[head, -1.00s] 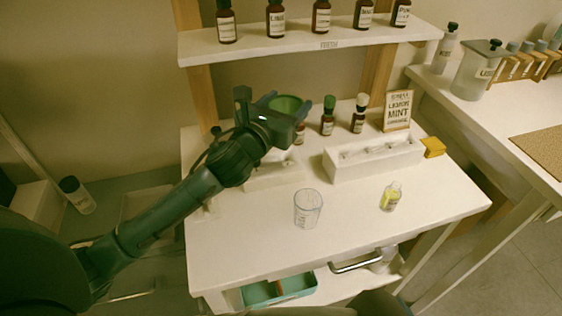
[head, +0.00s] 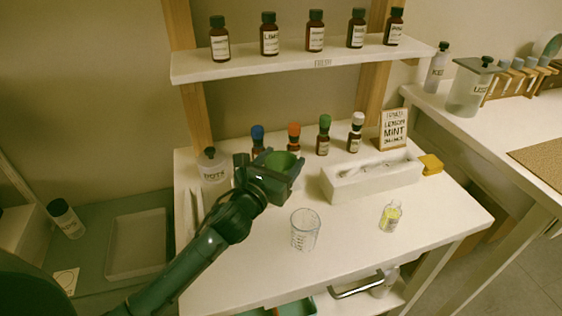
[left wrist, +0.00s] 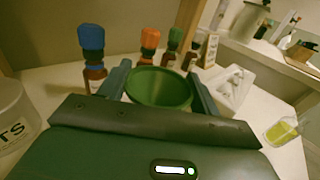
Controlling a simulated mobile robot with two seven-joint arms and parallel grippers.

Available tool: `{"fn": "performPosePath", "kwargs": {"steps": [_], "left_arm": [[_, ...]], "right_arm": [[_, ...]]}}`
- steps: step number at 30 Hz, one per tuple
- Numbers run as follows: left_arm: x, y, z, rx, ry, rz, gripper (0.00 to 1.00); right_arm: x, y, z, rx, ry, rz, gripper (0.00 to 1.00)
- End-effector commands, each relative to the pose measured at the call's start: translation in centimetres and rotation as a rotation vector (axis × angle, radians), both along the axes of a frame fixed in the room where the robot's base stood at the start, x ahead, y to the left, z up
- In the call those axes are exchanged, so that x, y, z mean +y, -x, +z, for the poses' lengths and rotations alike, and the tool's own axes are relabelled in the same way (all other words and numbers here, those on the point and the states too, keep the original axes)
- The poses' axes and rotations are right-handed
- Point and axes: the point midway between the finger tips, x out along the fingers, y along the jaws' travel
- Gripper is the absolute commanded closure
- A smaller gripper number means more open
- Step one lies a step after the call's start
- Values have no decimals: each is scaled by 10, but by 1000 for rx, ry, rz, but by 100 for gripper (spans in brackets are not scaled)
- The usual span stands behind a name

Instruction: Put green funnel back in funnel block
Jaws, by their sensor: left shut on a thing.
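The green funnel (head: 284,162) is held between the fingers of my left gripper (head: 278,167), wide mouth up. In the left wrist view the funnel (left wrist: 160,86) sits between the two fingers of the gripper (left wrist: 162,92). The gripper is over the left back part of the white table, in front of the capped bottles. It hides the white block that showed beneath it earlier, so I cannot tell whether the funnel touches that block. My right gripper is not in view.
Brown bottles with blue (head: 257,136), orange (head: 294,138), green (head: 324,134) and white (head: 356,130) caps stand behind. A white holder (head: 345,190) lies right. A clear beaker (head: 305,230) and yellow vial (head: 390,216) stand in front. A jar (head: 212,168) is left.

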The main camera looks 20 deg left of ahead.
Motion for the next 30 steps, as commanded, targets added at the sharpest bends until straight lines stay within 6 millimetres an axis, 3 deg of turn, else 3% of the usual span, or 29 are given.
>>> {"fn": "performPosePath", "kwargs": {"steps": [15,16,23,30], "left_arm": [[0,0,-14,5,0,0,62],[0,0,-15,6,0,0,35],[0,1,-18,13,-1,0,16],[-1,1,-19,16,1,0,15]], "right_arm": [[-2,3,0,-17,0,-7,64],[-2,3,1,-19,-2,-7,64],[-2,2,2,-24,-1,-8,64],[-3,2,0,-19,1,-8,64]]}}
